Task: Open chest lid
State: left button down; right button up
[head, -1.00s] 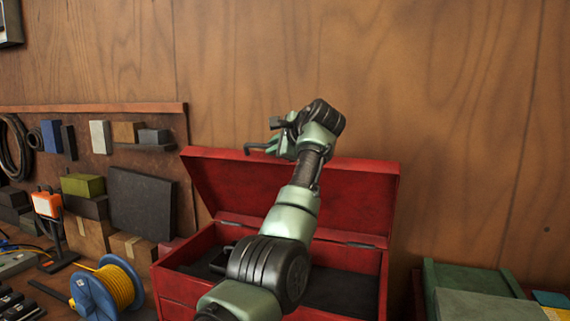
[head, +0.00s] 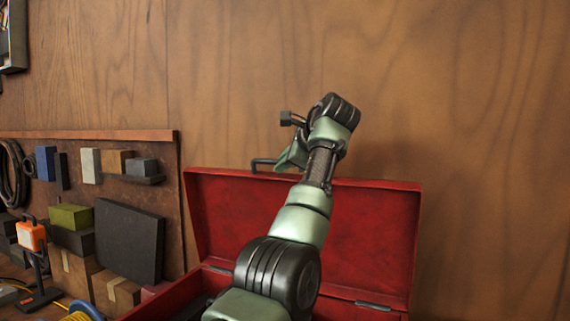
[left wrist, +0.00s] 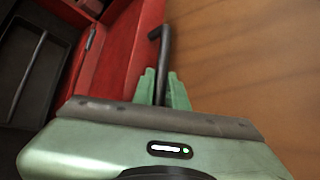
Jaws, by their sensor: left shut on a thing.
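The red chest stands against the wooden wall with its lid (head: 375,230) raised and leaning back. The lid also shows in the left wrist view (left wrist: 130,45). A dark handle (head: 262,162) sits at the lid's upper edge; in the left wrist view the handle (left wrist: 163,48) runs down between the fingers. My left gripper (head: 285,158) is at the lid's top edge; in the left wrist view its green fingers (left wrist: 163,90) are shut on the handle. My left arm hides part of the lid and the chest's inside. My right gripper is not in view.
Left of the chest are a dark panel (head: 129,240), cardboard boxes (head: 115,293), a green box (head: 76,216) and an orange lamp (head: 31,235). The wooden wall (head: 460,110) rises close behind the lid.

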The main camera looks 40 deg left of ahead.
pick_arm(q)
jog(key=shift+f, duration=0.3)
jog(key=c, duration=1.7)
grip_release()
jog(key=shift+d+r+b, duration=0.2)
jog(key=shift+d+b, duration=0.2)
jog(key=shift+d, duration=0.05)
jog(key=b+v, duration=0.1)
jog(key=v, duration=0.6)
jog(key=shift+a+r+b, duration=0.1)
jog(key=shift+r+b, duration=0.05)
jog(key=shift+b, duration=0.25)
